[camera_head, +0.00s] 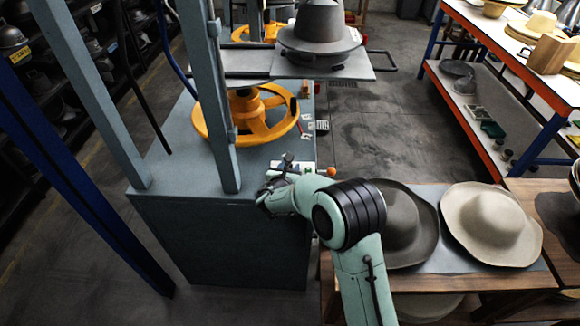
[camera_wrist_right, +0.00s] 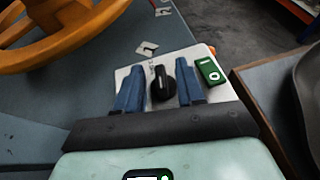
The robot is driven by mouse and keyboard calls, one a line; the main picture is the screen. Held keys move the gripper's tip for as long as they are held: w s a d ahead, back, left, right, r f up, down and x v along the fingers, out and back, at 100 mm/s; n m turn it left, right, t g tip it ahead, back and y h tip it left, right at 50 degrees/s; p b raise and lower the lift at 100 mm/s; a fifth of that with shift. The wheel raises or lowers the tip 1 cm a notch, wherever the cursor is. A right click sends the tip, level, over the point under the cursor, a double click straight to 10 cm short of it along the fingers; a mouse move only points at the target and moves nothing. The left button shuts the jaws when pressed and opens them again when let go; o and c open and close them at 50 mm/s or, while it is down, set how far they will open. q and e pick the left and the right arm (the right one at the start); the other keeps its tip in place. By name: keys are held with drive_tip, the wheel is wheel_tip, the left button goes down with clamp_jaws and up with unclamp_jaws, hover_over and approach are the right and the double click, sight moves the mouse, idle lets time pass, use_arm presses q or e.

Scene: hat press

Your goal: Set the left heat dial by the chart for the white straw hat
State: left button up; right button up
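In the right wrist view a black dial (camera_wrist_right: 162,86) sits on a white control plate (camera_wrist_right: 207,56) on the grey press table. The open blue fingers of my right gripper (camera_wrist_right: 159,66) lie one on each side of the dial, with gaps visible between. Whether they are down at its height I cannot tell. A green I/O switch (camera_wrist_right: 210,71) is right of the dial. In the head view my right gripper (camera_head: 272,188) is over the press's front edge and partly covers the control plate (camera_head: 300,167). I cannot make out a readable chart. My left gripper is out of view.
The press's orange handwheel (camera_head: 246,116) is behind my right gripper, below a grey hat form (camera_head: 320,32). A dark hat (camera_head: 400,225) and a cream hat (camera_head: 490,225) lie on a bench at right. Pale hats (camera_head: 540,24) stand on the rack.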

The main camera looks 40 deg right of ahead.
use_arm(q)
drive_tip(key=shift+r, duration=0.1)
use_arm(e)
drive_tip(key=shift+x, duration=0.75)
clamp_jaws()
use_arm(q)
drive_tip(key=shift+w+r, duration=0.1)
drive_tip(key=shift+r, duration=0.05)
